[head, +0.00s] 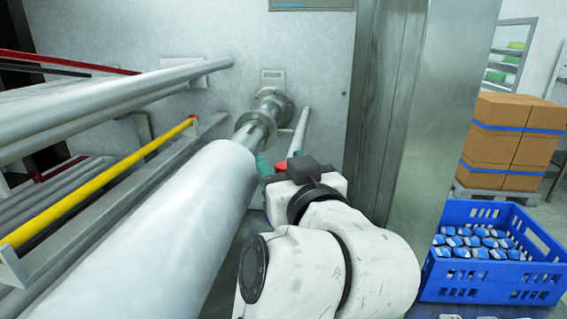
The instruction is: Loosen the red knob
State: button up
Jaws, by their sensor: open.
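The red knob (281,166) shows as a small red patch just beyond my wrist, beside teal parts (264,166). Most of it is hidden behind my own arm. My gripper (296,158) is at the far end of my white arm, close to the knob in the picture. Its fingertips are largely hidden, and I cannot tell whether they touch the knob. The jaws are open.
A thick white pipe (180,210) with a flanged joint (268,112) runs along the left of my arm. A yellow rail (100,180) lies further left. A metal column (420,110) stands right, near a blue crate (435,280) and stacked boxes (505,150).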

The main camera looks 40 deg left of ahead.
jog(key=c, duration=0.9)
jog(key=shift+d+g+y, duration=0.1)
jog(key=shift+g+y, duration=0.2)
jog(key=shift+g, duration=0.1)
jog(key=shift+w+d+f+n+g+y+b, duration=0.1)
jog(key=shift+n+g+y+b, duration=0.15)
jog(key=shift+n+g, duration=0.3)
jog(key=shift+w+n+g+y+b, duration=0.1)
jog(key=shift+n+g+y+b, duration=0.15)
jog(key=shift+n+g, duration=0.3)
jog(key=n+g+b, duration=0.1)
jog(key=n+g, duration=0.1)
jog(key=g, duration=0.1)
jog(key=n+g+y+b, duration=0.1)
jog(key=n+g, duration=0.1)
jog(key=g, duration=0.2)
jog(key=shift+b, duration=0.4)
jog(key=n+g+h+b, duration=0.1)
jog(key=n+g, duration=0.1)
jog(key=g, duration=0.2)
jog(key=n+g+h+b, duration=0.1)
jog(key=n+g+b, duration=0.1)
jog(key=n+g, duration=0.1)
jog(key=shift+s+n+g, duration=0.2)
jog(key=shift+n+g, duration=0.1)
jog(key=shift+g, duration=0.2)
